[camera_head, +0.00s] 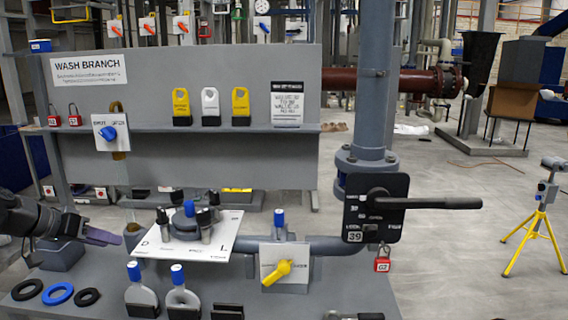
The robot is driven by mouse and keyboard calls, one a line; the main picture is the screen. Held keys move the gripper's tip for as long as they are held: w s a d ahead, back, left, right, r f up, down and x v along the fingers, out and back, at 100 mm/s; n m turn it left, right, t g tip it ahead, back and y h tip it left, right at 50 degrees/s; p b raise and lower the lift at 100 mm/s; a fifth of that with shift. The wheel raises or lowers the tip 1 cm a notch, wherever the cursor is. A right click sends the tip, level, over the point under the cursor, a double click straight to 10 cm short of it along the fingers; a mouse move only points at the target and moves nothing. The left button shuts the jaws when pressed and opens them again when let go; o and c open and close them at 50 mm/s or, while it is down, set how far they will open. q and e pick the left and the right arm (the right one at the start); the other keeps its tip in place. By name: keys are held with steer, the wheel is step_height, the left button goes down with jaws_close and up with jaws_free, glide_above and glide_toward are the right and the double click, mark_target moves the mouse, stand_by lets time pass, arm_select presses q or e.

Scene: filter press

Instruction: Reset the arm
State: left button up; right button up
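My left gripper (100,237) reaches in from the left edge, dark with a greyish-purple fingertip. It is low over the grey bench, left of the white plate (188,238) marked D and L. Nothing is seen held in it. The fingers overlap in this view, so their gap does not show. The plate carries a round dark fitting with a blue cap and several dark posts. My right gripper is not in view.
A black lever handle (428,203) sticks out right from the valve plate on a grey pipe (374,80). A yellow valve handle (277,272) stands mid-bench. Rings (58,293) and blue-capped fittings (183,297) line the front. A yellow tripod (537,232) stands on open floor at right.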

arm_select(q)
steer(key=w+d+f+n+g, duration=0.15)
steer(key=d+f, duration=0.25)
steer(key=f, duration=0.5)
steer(key=w+d+f+g, duration=0.15)
steer(key=d+f, duration=0.25)
steer(key=f, duration=0.5)
steer(key=s+d+f+n+g, duration=0.1)
steer(key=s+d+f, duration=0.3)
steer(key=d+f, duration=0.5)
steer(key=s+d+f+n+g, duration=0.1)
steer(key=s+d+f, duration=0.2)
steer(key=d+f, duration=0.55)
steer(key=s+d+f+g+y, duration=0.1)
steer(key=s+d+f, duration=0.3)
steer(key=s+f, duration=0.25)
steer(key=s+d+f+g, duration=0.1)
steer(key=s+d+f, duration=0.3)
steer(key=s+f, duration=0.3)
steer(key=s+d, duration=0.2)
steer(key=s, duration=0.6)
steer(key=s+d, duration=0.3)
steer(key=s, duration=0.6)
steer(key=shift+f+g, duration=0.35)
steer(key=shift+g, duration=0.05)
